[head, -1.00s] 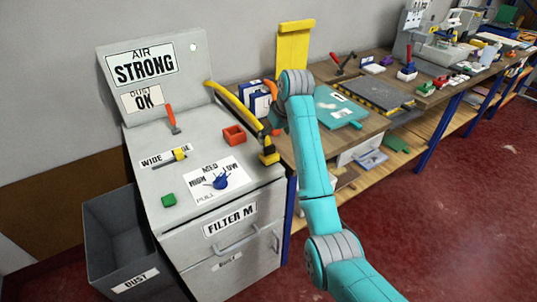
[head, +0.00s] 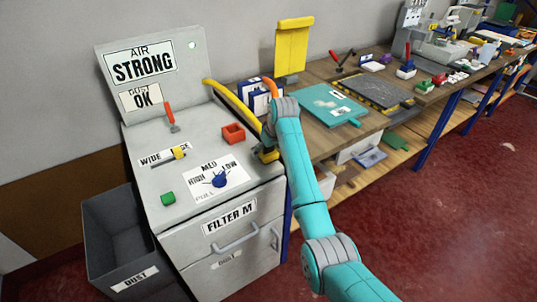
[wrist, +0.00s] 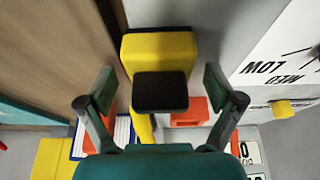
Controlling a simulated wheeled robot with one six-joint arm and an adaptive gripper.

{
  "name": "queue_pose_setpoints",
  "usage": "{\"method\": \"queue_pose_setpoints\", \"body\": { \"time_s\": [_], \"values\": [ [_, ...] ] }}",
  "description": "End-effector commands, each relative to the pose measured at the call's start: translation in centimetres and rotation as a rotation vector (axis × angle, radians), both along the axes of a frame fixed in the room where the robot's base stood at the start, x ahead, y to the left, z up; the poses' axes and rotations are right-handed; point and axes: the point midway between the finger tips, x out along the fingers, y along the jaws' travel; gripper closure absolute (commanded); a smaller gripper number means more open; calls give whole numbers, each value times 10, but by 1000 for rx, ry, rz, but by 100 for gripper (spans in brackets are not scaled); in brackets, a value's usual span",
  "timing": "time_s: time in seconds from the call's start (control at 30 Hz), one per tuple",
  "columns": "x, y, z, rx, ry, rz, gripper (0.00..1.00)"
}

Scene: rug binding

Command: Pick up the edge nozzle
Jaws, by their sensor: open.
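The edge nozzle, seen as a yellow block (wrist: 158,48) with a black block (wrist: 160,90) above it, sits at the front right corner of the grey cabinet top (head: 150,190). In the head view the yellow part (head: 267,156) is mostly hidden by my arm. A yellow hose (head: 228,103) curves down towards it from the back panel. My gripper (wrist: 158,88) is open over the nozzle. In the wrist view one finger is on each side of the black block, with gaps on both sides and nothing gripped.
A small red box (head: 233,133) stands just left of the nozzle. A blue knob (head: 220,180), a yellow slider (head: 179,153), a green button (head: 168,198) and a red-handled lever (head: 171,118) are on the cabinet. The wooden bench (head: 335,142) with a teal mat (head: 335,104) adjoins at right.

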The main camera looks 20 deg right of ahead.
Motion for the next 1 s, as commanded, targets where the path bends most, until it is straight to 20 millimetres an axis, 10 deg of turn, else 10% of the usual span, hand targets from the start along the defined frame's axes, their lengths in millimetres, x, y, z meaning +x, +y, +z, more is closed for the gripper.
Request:
{"method": "queue_pose_setpoints", "body": {
  "time_s": [0.2, 0.5, 1.0],
  "values": [
    [0, 0, 0, 0, 0, 0, 11],
    [0, 0, 0, 0, 0, 0, 81],
    [1, 0, 34, 0, -4, 1, 81]
  ]
}}
